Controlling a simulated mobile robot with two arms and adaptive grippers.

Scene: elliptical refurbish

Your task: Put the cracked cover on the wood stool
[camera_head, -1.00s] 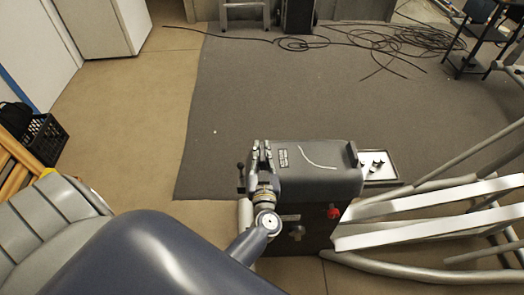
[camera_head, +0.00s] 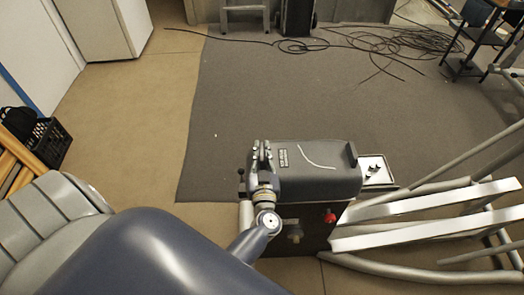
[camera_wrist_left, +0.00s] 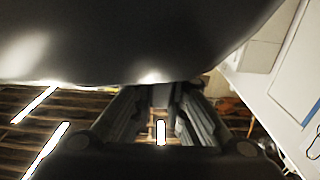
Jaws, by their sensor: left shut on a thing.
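The cracked cover (camera_head: 325,181) is a dark grey rounded shell with a pale crack line across its top. It appears just above the elliptical's boxy dark body (camera_head: 312,238), partly hiding it. My left gripper (camera_head: 263,157) is shut on the cover's left end. In the left wrist view the cover (camera_wrist_left: 120,40) fills the top as a dark curved surface, and the gripper's fingers (camera_wrist_left: 160,98) meet its lower edge. I cannot make out a wood stool for certain; wooden slats (camera_head: 14,160) show at the left edge. My right gripper is not in view.
A small tray (camera_head: 380,183) with dark parts lies right of the cover. The elliptical's white and grey rails (camera_head: 430,222) fill the lower right. A black crate (camera_head: 50,143) stands at the left. Loose cables (camera_head: 400,50) lie at the back. The grey carpet (camera_head: 260,95) between is mostly clear.

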